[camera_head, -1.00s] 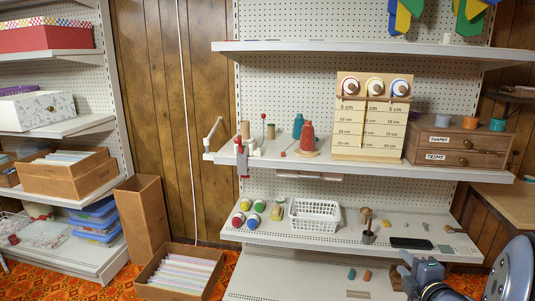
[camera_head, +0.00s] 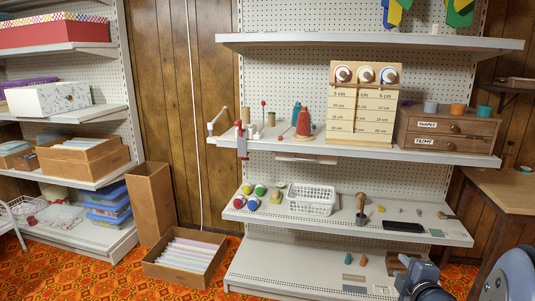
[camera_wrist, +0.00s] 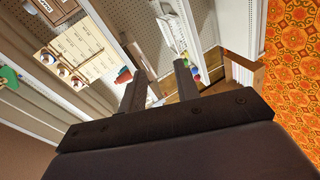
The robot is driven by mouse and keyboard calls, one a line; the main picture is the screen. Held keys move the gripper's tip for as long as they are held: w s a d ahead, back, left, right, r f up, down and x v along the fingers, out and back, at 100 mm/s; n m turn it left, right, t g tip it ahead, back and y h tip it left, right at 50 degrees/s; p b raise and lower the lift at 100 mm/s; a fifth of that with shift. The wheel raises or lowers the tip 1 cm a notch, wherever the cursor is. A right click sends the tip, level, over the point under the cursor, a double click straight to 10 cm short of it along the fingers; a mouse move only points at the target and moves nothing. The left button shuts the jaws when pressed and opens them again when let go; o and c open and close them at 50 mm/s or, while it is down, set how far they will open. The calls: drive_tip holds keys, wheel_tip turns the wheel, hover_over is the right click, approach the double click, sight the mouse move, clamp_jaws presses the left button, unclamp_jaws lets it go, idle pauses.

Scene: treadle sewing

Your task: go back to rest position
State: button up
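My gripper (camera_wrist: 160,72) shows in the wrist view with its two dark fingers apart. Nothing is held between them. The shelving unit and its goods show beyond the fingertips, at a distance. In the head view, part of my arm is at the bottom right corner, in front of the lower shelves; the fingertips cannot be made out there.
A pegboard shelf unit (camera_head: 300,145) bears a ribbon rack (camera_head: 362,105), a drawer box (camera_head: 450,130), thread cones (camera_head: 304,122) and a white basket (camera_head: 312,198). A wooden table (camera_head: 510,190) stands right. A file box (camera_head: 185,258) sits on the orange carpet (camera_head: 75,275).

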drive_tip(key=s+a+f+m+g+b, duration=0.3)
drive_tip(key=s+a+f+m+b, duration=0.1)
drive_tip(key=f, duration=0.6)
drive_tip(key=s+a+f+m+g+b, duration=0.3)
drive_tip(key=s+a+f+m+b, duration=0.2)
drive_tip(key=s+f+b, duration=0.3)
drive_tip(key=s+a+f+m+g+b, duration=0.3)
drive_tip(key=f+b, duration=0.5)
drive_tip(key=f, duration=0.4)
drive_tip(key=s+a+m, duration=0.1)
drive_tip(key=s+m, duration=0.1)
drive_tip(key=s, duration=0.1)
drive_tip(key=shift+s+a+m+g, duration=0.25)
drive_tip(key=shift+a+m+g, duration=0.15)
drive_tip(key=shift+f, duration=0.1)
